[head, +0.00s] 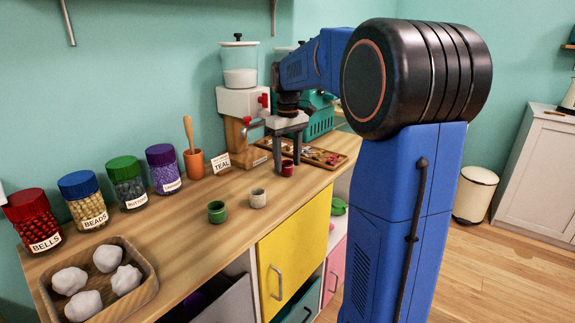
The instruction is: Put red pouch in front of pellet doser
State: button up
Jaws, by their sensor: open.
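A small dark red pot-like object (288,168), the only loose red thing of pouch size, stands on the wooden counter. My gripper (287,158) points down over it with its fingers apart. The fingertips are close to the red object; I cannot tell whether they touch it. The likely pellet doser (243,101) stands at the wall, left of my gripper, with a clear lidded hopper, a white body, a red knob and a wooden base. A card reading TEAL (221,163) stands by its base.
Small green (217,211) and white (258,197) pots stand nearer on the counter (190,235). Labelled jars, including a lavender one (163,170), line the wall. A wooden tray (145,290) holds white lumps. A sorting tray (325,157) lies behind my gripper.

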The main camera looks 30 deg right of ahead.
notch_tip(320, 180, up, 10)
jog(key=shift+r, duration=0.25)
jog(key=s+a+f+t, duration=0.1)
jog(key=s+a+f, duration=0.4)
jog(key=s, duration=0.5)
jog(key=s+a+f+m+t, duration=0.1)
jog(key=s+a+f+t, duration=0.1)
jog(key=s+a+f, duration=0.3)
jog(key=s+a+f+t, duration=0.1)
jog(key=s+a+f, duration=0.4)
jog(key=s+f, duration=0.5)
jog(key=s, duration=0.5)
jog(key=shift+s+a+t, duration=0.15)
jog(key=shift+a+t, duration=0.25)
